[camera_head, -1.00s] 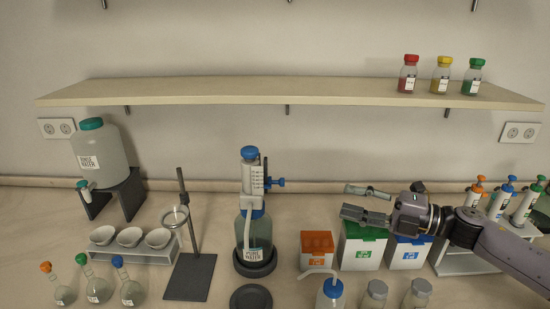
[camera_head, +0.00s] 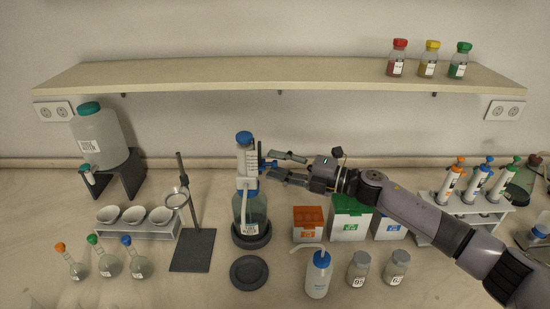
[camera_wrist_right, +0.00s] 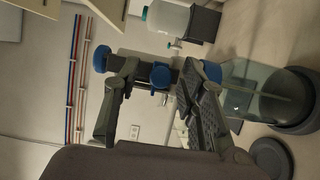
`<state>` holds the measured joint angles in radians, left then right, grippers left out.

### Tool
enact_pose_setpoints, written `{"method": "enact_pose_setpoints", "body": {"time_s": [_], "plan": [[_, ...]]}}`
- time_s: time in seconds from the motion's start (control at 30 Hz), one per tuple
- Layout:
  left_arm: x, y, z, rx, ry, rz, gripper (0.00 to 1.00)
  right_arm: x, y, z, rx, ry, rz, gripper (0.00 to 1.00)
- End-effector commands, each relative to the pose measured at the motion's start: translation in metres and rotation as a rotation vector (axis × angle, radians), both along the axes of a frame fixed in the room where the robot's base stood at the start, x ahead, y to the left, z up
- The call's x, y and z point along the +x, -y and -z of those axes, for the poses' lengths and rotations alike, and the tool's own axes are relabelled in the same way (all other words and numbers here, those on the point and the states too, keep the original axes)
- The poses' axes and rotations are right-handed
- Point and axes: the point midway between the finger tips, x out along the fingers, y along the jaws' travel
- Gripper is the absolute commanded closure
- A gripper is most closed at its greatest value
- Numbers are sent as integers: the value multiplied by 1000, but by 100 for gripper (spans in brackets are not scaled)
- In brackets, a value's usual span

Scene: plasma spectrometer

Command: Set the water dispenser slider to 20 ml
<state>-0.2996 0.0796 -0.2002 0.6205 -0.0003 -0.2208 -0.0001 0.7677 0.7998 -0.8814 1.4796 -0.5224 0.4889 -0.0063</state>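The water dispenser (camera_head: 249,206) is a clear bottle in a dark round base, with a white graduated column and a blue top (camera_head: 244,137). The column's scale is too small to read here. The dispenser lies sideways in the right wrist view, where its blue slider knob (camera_wrist_right: 160,76) shows between my fingers. My right gripper (camera_head: 274,164) is open at the right side of the column, its fingers pointing left on either side of the knob. I cannot tell whether a finger touches the knob. My left gripper is out of view.
Orange (camera_head: 308,223), green (camera_head: 350,220) and blue-topped boxes stand right of the dispenser, under my right arm. A wash bottle (camera_head: 318,275) and two jars are in front. A stand (camera_head: 192,248) is to the left. A shelf (camera_head: 280,75) hangs above.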

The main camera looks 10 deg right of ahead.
Motion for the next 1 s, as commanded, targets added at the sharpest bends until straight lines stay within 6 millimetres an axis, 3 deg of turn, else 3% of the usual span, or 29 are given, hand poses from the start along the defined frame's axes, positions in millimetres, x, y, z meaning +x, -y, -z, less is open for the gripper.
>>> {"method": "enact_pose_setpoints", "body": {"time_s": [0.43, 1.0], "plan": [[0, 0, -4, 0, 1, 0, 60, 7, -10, 1, -1, 0, 0, 62], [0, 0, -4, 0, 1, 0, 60, 6, -10, 1, -1, -1, 0, 100]]}}
